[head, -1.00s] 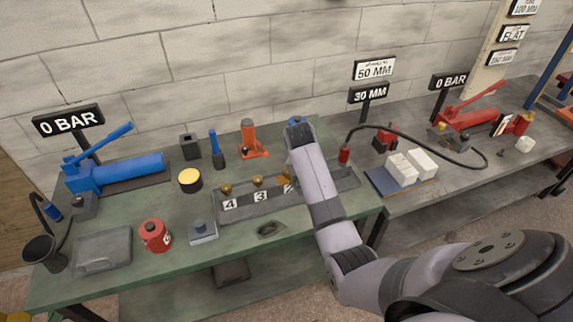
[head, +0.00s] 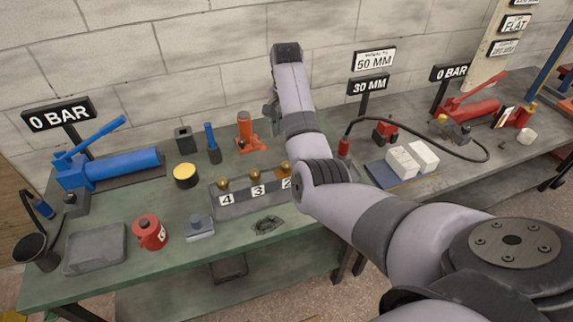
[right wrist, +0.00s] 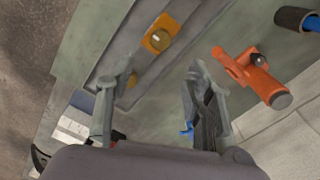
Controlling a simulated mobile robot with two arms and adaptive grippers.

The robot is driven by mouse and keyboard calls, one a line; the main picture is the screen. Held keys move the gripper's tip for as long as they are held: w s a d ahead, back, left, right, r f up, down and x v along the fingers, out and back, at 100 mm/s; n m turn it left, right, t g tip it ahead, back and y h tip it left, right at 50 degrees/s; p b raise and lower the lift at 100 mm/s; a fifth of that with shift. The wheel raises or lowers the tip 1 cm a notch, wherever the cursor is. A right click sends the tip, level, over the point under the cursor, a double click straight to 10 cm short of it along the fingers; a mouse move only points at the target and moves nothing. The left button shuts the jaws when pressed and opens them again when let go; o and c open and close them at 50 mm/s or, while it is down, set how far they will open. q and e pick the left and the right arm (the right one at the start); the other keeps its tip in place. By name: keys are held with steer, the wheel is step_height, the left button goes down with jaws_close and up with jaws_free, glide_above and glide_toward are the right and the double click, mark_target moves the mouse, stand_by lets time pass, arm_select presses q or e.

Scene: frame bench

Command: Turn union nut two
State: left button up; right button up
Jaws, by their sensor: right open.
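The bench rail (head: 240,208) has brass nuts with number plates on the left bench. Union nut two (head: 285,168), a brass knob with an orange piece at its base, sits by the partly covered plate 2. It appears to be the knob on an orange square (right wrist: 158,39) in the right wrist view. Another brass nut (right wrist: 133,79) shows beside the right gripper's finger there. My right gripper (right wrist: 160,72) is open, with nothing between its fingers, and apart from nut two. In the head view, my right arm hides the rail's right end. My left gripper is out of view.
An orange jack (head: 246,130) stands behind the rail and shows in the right wrist view (right wrist: 252,76). A blue-handled tool (head: 212,142) and yellow-topped can (head: 186,176) are left of it. A red can (head: 149,232) and grey block (head: 200,227) stand in front.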

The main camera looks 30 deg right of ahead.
mark_target(287, 164)
step_height(287, 164, down, 11)
steer(key=shift+f+p, duration=0.2)
steer(key=shift+p, duration=0.55)
steer(key=shift+c, duration=0.3)
jaws_close()
